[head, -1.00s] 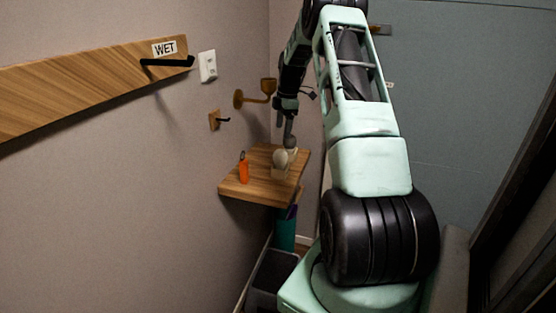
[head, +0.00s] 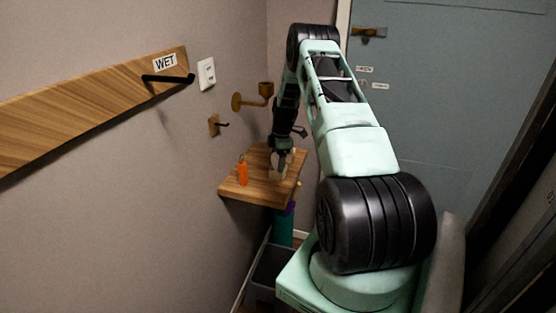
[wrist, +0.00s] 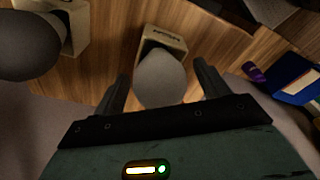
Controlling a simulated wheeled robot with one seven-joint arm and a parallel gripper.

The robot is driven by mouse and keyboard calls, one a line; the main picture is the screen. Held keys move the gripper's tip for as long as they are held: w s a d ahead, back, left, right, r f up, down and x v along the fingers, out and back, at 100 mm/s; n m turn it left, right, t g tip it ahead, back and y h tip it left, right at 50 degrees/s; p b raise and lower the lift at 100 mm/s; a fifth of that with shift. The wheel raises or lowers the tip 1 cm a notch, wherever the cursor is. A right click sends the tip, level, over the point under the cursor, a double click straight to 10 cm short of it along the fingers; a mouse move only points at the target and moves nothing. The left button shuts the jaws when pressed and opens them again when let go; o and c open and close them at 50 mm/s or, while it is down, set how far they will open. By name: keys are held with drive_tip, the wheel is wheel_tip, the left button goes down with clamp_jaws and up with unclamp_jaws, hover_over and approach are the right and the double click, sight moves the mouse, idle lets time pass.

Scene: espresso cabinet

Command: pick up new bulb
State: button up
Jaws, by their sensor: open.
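In the wrist view a pale round bulb (wrist: 161,80) stands in a small wooden holder with dark lettering (wrist: 163,40). My gripper (wrist: 161,88) is open, with one finger on each side of the bulb; I cannot tell whether they touch it. A second, darker round bulb (wrist: 27,46) sits by another wooden block (wrist: 75,28) at the upper left of the wrist view. In the head view my gripper (head: 279,162) is down at the small wooden shelf (head: 240,190) and mostly hides the bulbs.
An orange bottle-like object (head: 242,172) stands on the shelf's left part. A brass wall sconce (head: 254,97) and a wall hook (head: 217,124) are above it. Below are a teal cylinder (head: 283,230) and a grey bin (head: 268,270). A blue object (wrist: 297,78) shows at the wrist view's right.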

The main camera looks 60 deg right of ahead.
drive_tip(key=shift+f, duration=0.1)
drive_tip(key=c, duration=1)
drive_tip(key=shift+c, duration=0.2)
